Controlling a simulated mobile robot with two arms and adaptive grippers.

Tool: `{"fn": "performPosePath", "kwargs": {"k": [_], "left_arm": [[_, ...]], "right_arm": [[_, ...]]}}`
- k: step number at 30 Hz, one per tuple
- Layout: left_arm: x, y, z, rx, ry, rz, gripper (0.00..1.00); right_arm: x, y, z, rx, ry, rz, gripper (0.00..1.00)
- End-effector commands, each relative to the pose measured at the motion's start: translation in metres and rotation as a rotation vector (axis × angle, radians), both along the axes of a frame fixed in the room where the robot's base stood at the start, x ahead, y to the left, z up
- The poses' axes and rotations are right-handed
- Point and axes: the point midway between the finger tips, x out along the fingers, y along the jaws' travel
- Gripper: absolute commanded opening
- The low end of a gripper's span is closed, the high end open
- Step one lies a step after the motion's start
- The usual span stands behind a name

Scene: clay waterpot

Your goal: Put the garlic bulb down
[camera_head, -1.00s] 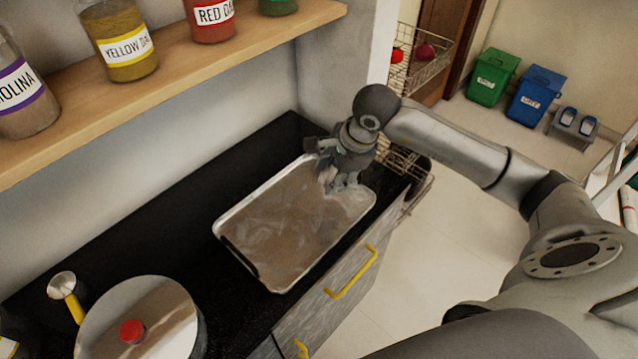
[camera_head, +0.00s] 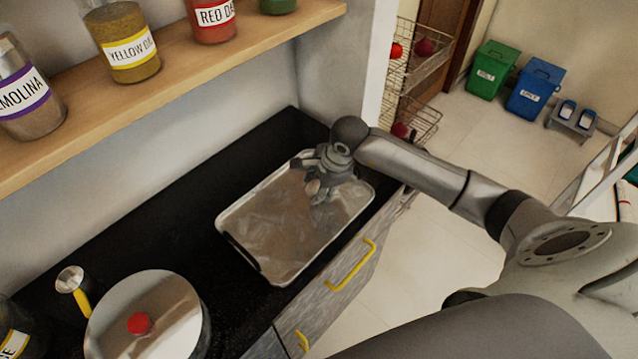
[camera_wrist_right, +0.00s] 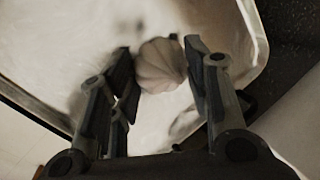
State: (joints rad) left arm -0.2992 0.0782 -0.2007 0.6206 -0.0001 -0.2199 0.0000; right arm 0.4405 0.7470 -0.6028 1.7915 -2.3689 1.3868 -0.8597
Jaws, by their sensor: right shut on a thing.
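The garlic bulb (camera_wrist_right: 160,66) is pale and ribbed, and in the right wrist view it sits between the two fingers of my right gripper (camera_wrist_right: 162,72). The gripper is shut on it. In the head view my right gripper (camera_head: 315,190) points down over the far part of a shiny metal tray (camera_head: 270,258); the bulb cannot be made out there. The tray also shows behind the bulb in the right wrist view (camera_wrist_right: 215,20). I cannot tell whether the bulb touches the tray. My left gripper is not in view.
The tray lies on a black counter (camera_head: 130,235). A lidded pot (camera_head: 165,310) with a red knob and a metal cup (camera_head: 70,279) stand at the near left. A shelf (camera_head: 180,80) with labelled jars runs above. A wire rack (camera_head: 415,85) stands past the counter's far end.

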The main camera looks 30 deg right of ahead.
Motion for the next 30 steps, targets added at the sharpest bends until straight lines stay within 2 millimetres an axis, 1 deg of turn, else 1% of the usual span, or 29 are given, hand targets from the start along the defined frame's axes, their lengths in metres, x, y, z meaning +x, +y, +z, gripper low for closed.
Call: {"fn": "performPosePath", "kwargs": {"k": [1, 3, 6, 14, 18, 20, 23, 30], "left_arm": [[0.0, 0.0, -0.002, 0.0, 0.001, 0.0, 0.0], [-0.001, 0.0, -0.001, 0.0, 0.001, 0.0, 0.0], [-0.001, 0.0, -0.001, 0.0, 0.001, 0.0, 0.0], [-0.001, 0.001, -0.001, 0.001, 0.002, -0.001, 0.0], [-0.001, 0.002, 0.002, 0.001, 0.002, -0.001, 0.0], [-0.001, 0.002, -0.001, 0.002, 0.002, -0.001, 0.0], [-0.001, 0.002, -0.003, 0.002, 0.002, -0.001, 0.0], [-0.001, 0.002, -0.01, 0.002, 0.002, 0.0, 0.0]], "right_arm": [[0.0, 0.0, -0.001, 0.0, 0.0, 0.0, 0.47], [0.0, 0.0, -0.001, 0.0, 0.0, 0.0, 0.56], [0.0, 0.0, -0.001, 0.0, 0.0, 0.0, 0.66], [0.0, 0.0, -0.001, 0.0, 0.0, 0.0, 0.66], [-0.001, 0.0, 0.004, 0.0, -0.001, 0.0, 0.66], [-0.002, -0.002, 0.011, -0.001, -0.004, 0.0, 0.66], [-0.008, -0.004, 0.028, -0.003, -0.005, 0.001, 0.66], [-0.025, -0.01, 0.078, -0.002, -0.005, 0.001, 0.66]]}}
